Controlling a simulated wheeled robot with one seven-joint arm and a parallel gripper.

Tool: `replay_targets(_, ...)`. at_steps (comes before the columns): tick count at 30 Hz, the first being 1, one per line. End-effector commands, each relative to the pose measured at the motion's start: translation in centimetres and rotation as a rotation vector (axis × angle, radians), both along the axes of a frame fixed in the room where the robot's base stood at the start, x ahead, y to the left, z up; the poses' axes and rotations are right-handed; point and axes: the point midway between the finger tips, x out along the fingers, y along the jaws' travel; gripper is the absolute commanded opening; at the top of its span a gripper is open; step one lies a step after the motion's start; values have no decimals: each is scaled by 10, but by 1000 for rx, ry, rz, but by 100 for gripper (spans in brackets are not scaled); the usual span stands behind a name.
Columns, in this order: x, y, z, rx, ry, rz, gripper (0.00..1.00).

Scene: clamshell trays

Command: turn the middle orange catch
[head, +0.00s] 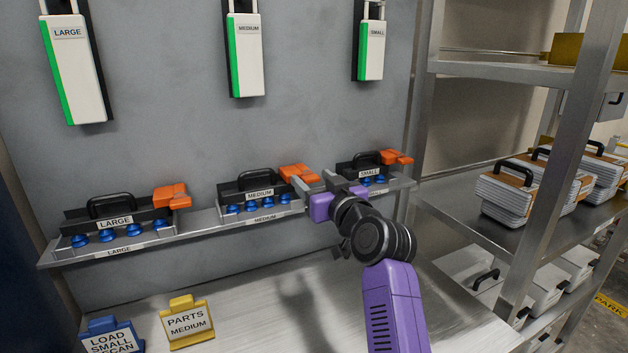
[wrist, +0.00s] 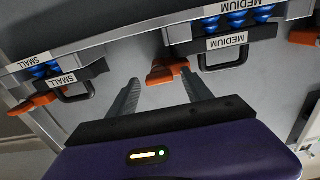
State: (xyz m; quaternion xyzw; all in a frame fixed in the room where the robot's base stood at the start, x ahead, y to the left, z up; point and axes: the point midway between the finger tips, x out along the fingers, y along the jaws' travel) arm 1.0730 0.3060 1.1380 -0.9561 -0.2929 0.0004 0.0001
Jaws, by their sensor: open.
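The middle orange catch (head: 297,173) sits at the right end of the tray labelled MEDIUM (head: 230,196), on the wall shelf. In the wrist view, which is upside down, the catch (wrist: 166,71) shows just beyond and between my fingertips. My gripper (head: 314,182) is open and empty, at the right of the catch in the head view. My gripper's two grey fingers (wrist: 161,78) are spread apart in the wrist view. Whether they touch the catch, I cannot tell.
Similar trays with orange catches stand either side: LARGE (head: 72,222) left and SMALL (head: 350,172) right. Blue knobs (head: 267,202) line the MEDIUM tray's front. Below are a yellow PARTS sign (head: 188,322) and a blue sign (head: 110,338). A metal rack (head: 470,215) stands right.

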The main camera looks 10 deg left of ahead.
Motion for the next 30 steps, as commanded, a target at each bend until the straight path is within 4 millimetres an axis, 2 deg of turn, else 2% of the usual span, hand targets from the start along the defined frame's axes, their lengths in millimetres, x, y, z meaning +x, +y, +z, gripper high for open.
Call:
replay_targets(8, 1, 1, 0, 1, -1, 0, 58)
replay_targets(11, 1, 1, 0, 1, -1, 0, 42)
replay_targets(17, 1, 1, 0, 0, 0, 0, 3)
replay_targets(18, 1, 1, 0, 0, 0, 0, 0)
replay_targets(30, 1, 0, 1, 69, 46, 0, 0)
